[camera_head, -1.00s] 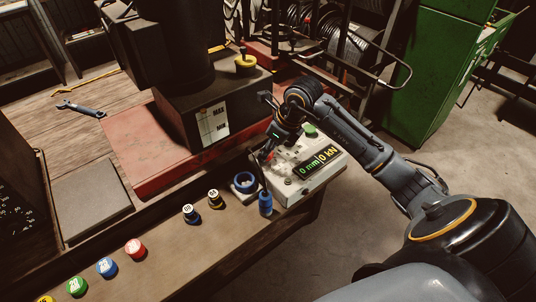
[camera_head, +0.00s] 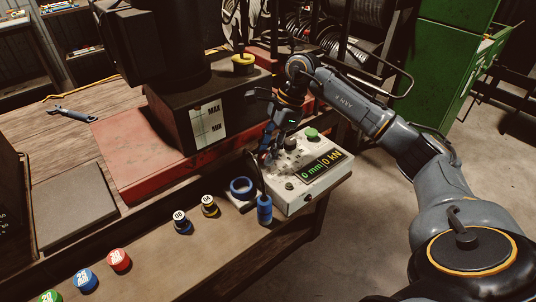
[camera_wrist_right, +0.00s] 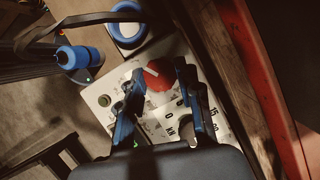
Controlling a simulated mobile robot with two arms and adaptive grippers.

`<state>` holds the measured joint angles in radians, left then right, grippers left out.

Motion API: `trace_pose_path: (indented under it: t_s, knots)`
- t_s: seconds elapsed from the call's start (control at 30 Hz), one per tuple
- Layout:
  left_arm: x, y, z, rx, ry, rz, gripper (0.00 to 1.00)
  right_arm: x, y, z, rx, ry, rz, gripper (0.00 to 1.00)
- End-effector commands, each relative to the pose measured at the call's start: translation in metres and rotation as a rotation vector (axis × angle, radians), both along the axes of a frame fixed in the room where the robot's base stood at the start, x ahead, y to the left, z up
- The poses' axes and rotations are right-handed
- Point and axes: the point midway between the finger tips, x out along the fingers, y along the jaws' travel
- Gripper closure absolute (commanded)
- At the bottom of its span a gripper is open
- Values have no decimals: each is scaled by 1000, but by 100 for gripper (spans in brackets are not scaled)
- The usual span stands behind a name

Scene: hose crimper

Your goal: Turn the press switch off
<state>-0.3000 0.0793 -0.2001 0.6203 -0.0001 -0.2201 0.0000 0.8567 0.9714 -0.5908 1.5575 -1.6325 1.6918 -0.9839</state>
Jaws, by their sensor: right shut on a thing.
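The press control box (camera_head: 325,182) is a pale box at the table edge. It has a green button (camera_head: 312,134), dark knobs and a display reading 0 mm and 0 kN. In the right wrist view, a round red knob with a pale pointer line (camera_wrist_right: 158,76) sits on the box's pale panel (camera_wrist_right: 98,92), between my fingers. My right gripper (camera_head: 268,157) is at the left part of the box, and its fingers (camera_wrist_right: 158,98) are shut on the red knob. In the head view the fingers mostly hide the knob. My left gripper is not in view.
A blue ring (camera_head: 241,186) and a blue-handled tool (camera_head: 264,210) are close beside the box. Several coloured dies, such as a red one (camera_head: 119,260), line the table's front. The red press base (camera_head: 130,165) and black tank (camera_head: 208,122) stand behind.

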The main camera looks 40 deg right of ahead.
Motion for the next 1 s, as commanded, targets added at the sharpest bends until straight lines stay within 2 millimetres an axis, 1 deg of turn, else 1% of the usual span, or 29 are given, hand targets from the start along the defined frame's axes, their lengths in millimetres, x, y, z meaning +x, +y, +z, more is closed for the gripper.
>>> trace_pose_path:
  t_s: [0.03, 0.2, 0.4, 0.67, 1.0]
  knots:
    - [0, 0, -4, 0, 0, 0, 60, 2, 0, 0, 1, -4, 33, 97]
    - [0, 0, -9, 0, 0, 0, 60, 2, 0, 0, 0, -5, 144, 97]
    - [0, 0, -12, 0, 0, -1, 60, 2, 0, 1, 1, -4, 230, 97]
    - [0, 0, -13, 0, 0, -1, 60, 2, 0, 1, 1, -4, 275, 97]
    - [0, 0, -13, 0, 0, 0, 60, 2, 1, 1, 1, -3, 279, 97]
